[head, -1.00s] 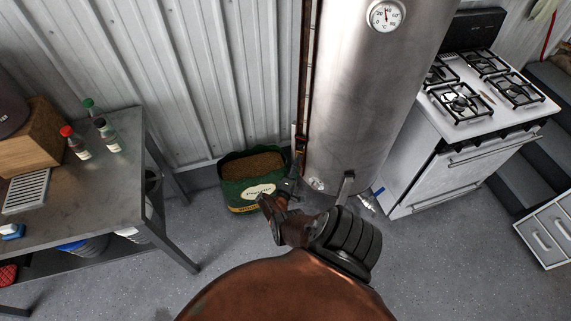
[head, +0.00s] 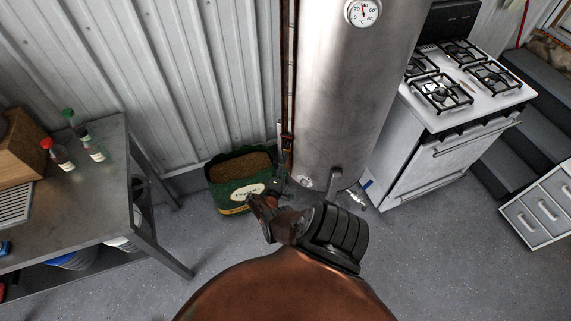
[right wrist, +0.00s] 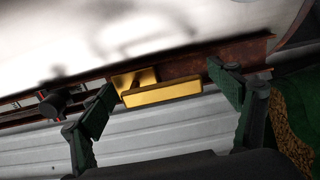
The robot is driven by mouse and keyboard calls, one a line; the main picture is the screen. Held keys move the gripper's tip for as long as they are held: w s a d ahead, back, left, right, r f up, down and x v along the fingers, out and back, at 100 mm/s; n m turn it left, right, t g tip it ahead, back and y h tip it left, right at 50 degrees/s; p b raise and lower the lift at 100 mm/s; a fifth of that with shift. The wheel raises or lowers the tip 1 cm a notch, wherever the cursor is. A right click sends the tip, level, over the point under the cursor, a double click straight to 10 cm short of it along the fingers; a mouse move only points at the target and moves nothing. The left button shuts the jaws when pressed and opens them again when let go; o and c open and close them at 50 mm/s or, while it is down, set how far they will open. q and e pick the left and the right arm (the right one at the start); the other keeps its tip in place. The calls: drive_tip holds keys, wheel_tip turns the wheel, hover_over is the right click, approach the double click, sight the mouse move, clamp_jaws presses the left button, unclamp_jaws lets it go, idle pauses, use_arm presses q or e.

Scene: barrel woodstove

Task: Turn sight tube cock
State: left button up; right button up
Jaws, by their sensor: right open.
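The sight tube (head: 287,85) runs upright in a rusty strip along the left side of the steel tank (head: 345,100). In the right wrist view the strip (right wrist: 195,63) lies slanted, and the brass sight tube cock (right wrist: 160,93) with its flat bar handle sits on it. My right gripper (right wrist: 160,82) is open, one finger on each side of the cock, with visible gaps to the handle. I cannot tell the depth between fingers and handle. In the head view my right gripper (head: 281,172) is low beside the tank, and the cock is hidden. My left gripper is not in view.
A green sack of grain (head: 238,178) stands left of my right gripper, against the corrugated wall (head: 190,80). A metal table (head: 85,190) with bottles is on the left. A white stove (head: 425,150) stands right of the tank. The floor in front is clear.

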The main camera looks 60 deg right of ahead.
drive_tip(key=s+a, duration=0.2)
drive_tip(key=a, duration=1)
drive_tip(key=shift+d, duration=0.1)
idle(0.4)
